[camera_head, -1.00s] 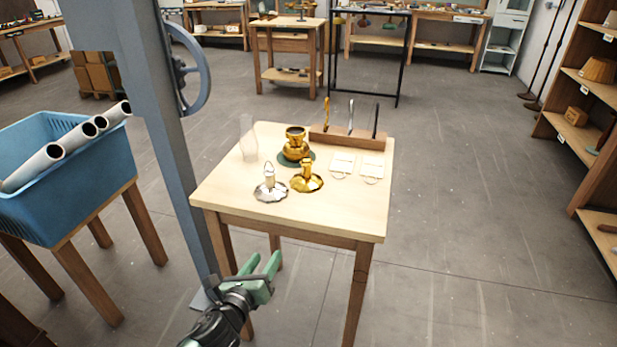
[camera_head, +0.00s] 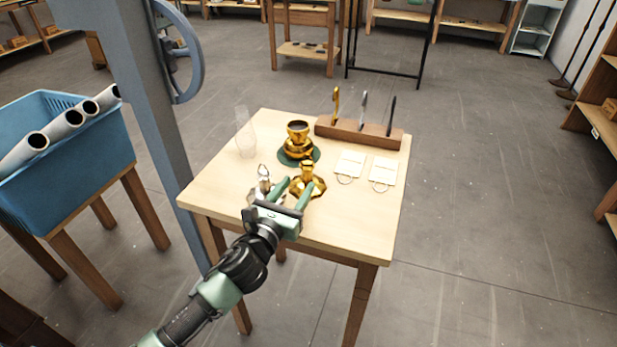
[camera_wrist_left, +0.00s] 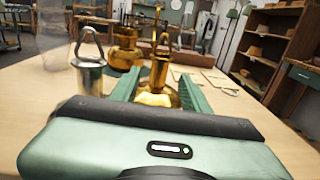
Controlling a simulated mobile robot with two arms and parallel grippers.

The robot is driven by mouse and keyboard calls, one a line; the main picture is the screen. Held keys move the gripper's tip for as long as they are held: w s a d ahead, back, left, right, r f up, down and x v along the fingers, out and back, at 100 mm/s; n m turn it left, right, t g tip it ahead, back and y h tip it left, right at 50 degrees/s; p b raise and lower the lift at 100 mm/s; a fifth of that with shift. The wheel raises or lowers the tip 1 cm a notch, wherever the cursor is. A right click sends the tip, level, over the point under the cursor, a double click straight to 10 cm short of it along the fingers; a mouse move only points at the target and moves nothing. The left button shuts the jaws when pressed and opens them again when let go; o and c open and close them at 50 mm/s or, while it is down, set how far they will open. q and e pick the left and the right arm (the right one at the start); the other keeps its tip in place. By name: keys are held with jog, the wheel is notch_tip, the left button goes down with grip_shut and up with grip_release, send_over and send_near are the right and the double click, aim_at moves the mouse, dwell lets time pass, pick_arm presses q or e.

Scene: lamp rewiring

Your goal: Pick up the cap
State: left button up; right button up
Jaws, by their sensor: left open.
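Two small ornate pieces with a loop on top and a scalloped base stand near the front of the wooden table; I take these as caps. The gold cap (camera_head: 307,170) is on the right, and it shows between the fingers in the left wrist view (camera_wrist_left: 159,72). The silver cap (camera_head: 264,179) is on the left; in the left wrist view (camera_wrist_left: 90,75) it is outside the left finger. My left gripper (camera_head: 294,191) is open and empty, its fingers pointing towards the gold cap. It hides part of both scalloped bases. My right gripper is not in view.
A gold lamp body (camera_head: 297,143) stands on a green mat behind. A clear glass chimney (camera_head: 245,133) is at the left, a tool rack (camera_head: 360,135) at the back, and two white cards (camera_head: 349,163) at the right. The table's front right (camera_head: 345,225) is bare.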

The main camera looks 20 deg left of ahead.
aim_at(305, 175)
pick_arm(q)
jog(key=shift+w+d, duration=0.1)
jog(key=shift+w, duration=1.25)
jog(key=w, duration=0.5)
jog(key=shift+d+f+p, duration=0.2)
jog(key=shift+d+p, duration=0.1)
jog(key=shift+p, duration=0.05)
jog(key=shift+s, duration=0.1)
jog(key=shift+c, duration=0.9)
grip_shut()
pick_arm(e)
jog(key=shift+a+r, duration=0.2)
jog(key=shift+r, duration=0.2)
